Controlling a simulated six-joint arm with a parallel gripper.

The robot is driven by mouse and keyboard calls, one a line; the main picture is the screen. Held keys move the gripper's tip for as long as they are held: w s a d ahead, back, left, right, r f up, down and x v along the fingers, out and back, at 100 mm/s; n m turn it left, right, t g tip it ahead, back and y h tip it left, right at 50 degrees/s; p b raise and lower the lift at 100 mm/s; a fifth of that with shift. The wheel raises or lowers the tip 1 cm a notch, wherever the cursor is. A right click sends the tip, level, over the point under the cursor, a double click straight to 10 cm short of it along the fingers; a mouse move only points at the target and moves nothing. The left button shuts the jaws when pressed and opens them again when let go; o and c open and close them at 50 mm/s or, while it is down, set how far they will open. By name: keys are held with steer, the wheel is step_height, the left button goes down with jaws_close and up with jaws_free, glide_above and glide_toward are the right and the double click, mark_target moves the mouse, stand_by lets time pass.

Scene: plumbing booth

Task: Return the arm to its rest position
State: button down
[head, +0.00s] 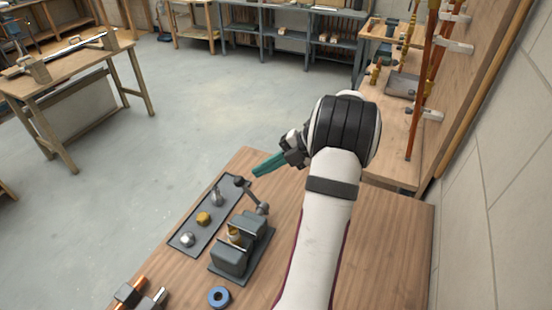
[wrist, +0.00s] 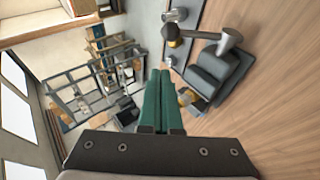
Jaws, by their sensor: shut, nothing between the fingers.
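My gripper (head: 257,169) reaches out over the far end of the wooden workbench (head: 375,265) in the head view, above the top end of the dark tray. Its green fingers also show in the wrist view (wrist: 160,74), pressed together with nothing between them. My white and black arm spans the bench from the bottom of the head view up to the right. The gripper appears apart from the things below it.
A dark tray (head: 184,246) holds several small fittings, among them a brass one (head: 204,218). Beside it stands a grey vise (head: 232,258) with a brass piece. A blue ring (head: 219,297) lies nearer. Copper pipes (head: 422,90) stand along the right-hand panel. The right bench area is clear.

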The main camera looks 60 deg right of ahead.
steer(key=v, duration=0.6)
steer(key=w+a+r+n+g+y, duration=0.1)
steer(key=w+a+n+g, duration=0.15)
steer(key=a+n, duration=0.45)
steer(key=w+a+r+n+g, duration=0.1)
steer(key=w+a+r+n, duration=0.1)
steer(key=w+a+n, duration=0.45)
steer(key=w+a+r+n+g+y, duration=0.15)
steer(key=a+n, duration=0.25)
steer(key=a, duration=0.5)
steer(key=s+a+f+n+g+h, duration=0.1)
steer(key=s+a+n+g, duration=0.15)
steer(key=a+n, duration=0.55)
steer(key=s+a+n+g+h, duration=0.1)
steer(key=s+a+n+g, duration=0.1)
steer(key=s+a+n, duration=0.35)
steer(key=s+a+f+n+h, duration=0.2)
steer(key=s+a+f+n, duration=0.2)
steer(key=n, duration=1.2)
steer(key=s+a, duration=0.3)
steer(key=shift+h, duration=0.35)
